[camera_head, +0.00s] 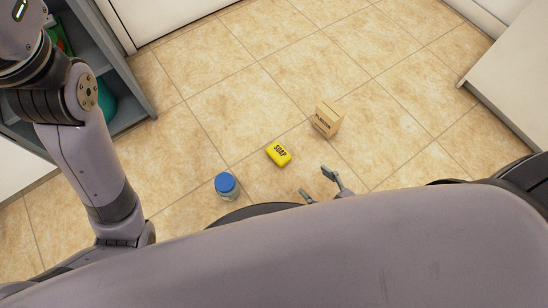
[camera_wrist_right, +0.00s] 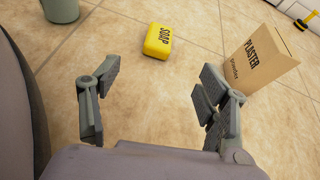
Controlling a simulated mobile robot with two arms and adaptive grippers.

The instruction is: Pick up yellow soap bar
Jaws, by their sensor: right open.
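The yellow soap bar (camera_head: 279,154) lies flat on the tiled floor in the head view, its "SOAP" label facing up. It also shows near the top middle of the right wrist view (camera_wrist_right: 158,41). My right gripper (camera_head: 319,186) is low over the floor, to the right of and nearer than the soap. In the right wrist view the right gripper (camera_wrist_right: 158,95) is open, its fingers wide apart with bare floor between them. The soap lies beyond the fingertips, apart from them. My left arm comes in from the left, but its gripper is not seen.
A plaster box (camera_head: 327,118) stands right of the soap. A jar with a blue lid (camera_head: 226,185) stands to the soap's left and nearer. A grey shelf (camera_head: 112,65) is at the upper left, and white furniture (camera_head: 510,85) is at the right. Floor beyond the soap is clear.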

